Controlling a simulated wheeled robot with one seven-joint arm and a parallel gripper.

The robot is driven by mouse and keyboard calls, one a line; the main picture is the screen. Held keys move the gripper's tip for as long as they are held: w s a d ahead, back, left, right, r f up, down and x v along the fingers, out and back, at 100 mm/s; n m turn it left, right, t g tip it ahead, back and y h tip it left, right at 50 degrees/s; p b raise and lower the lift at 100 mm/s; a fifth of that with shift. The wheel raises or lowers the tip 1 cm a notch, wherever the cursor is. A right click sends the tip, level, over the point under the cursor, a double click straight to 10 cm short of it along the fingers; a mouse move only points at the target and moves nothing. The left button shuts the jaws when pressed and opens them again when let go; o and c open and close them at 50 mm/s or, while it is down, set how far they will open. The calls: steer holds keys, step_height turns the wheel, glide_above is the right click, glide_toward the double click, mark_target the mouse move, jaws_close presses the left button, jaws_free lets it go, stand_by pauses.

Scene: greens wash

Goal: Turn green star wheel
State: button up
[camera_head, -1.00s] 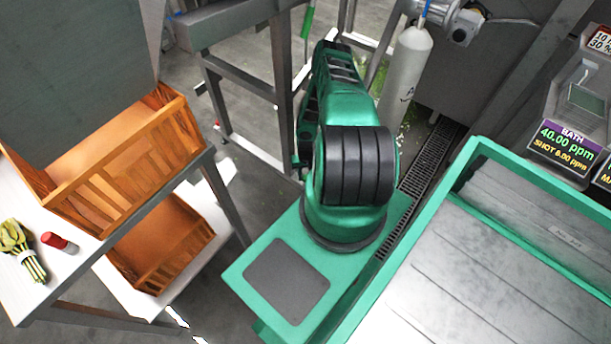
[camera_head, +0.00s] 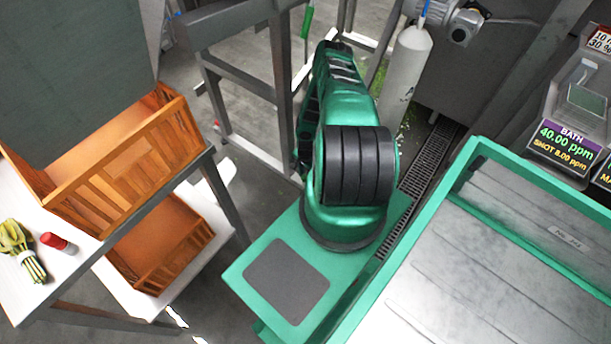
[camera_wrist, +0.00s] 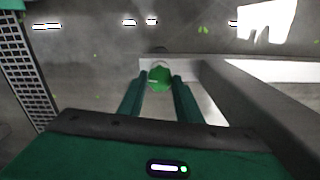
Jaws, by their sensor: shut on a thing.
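The green star wheel (camera_wrist: 159,80) shows in the wrist view as a small green knob in front of a pale metal bar. My gripper (camera_wrist: 159,75) has its two dark green fingers on either side of the wheel, and it is shut on it. The wheel's far side and its mount are hidden. In the head view my own arm hides my gripper and the wheel.
A steel frame (camera_head: 283,95) stands beside my arm, with a white cylinder (camera_head: 405,75) to the right. A green-rimmed metal tank (camera_head: 480,262) fills the lower right. Wooden crates (camera_head: 125,175) and a bundle of greens (camera_head: 20,248) are on the left. A floor drain (camera_head: 428,160) runs behind.

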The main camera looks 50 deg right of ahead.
mark_target(305, 176)
steer(key=m, duration=0.4)
steer(key=shift+w+m, duration=0.15)
steer(key=shift+m, duration=1.75)
steer(key=shift+w+a+m, duration=0.1)
steer(key=shift+w+m, duration=0.05)
steer(key=shift+m, duration=0.15)
steer(key=o, duration=0.8)
steer(key=shift+o, duration=1.2)
steer(key=shift+r, duration=0.55)
step_height(305, 176, up, 10)
steer(key=shift+f, duration=0.15)
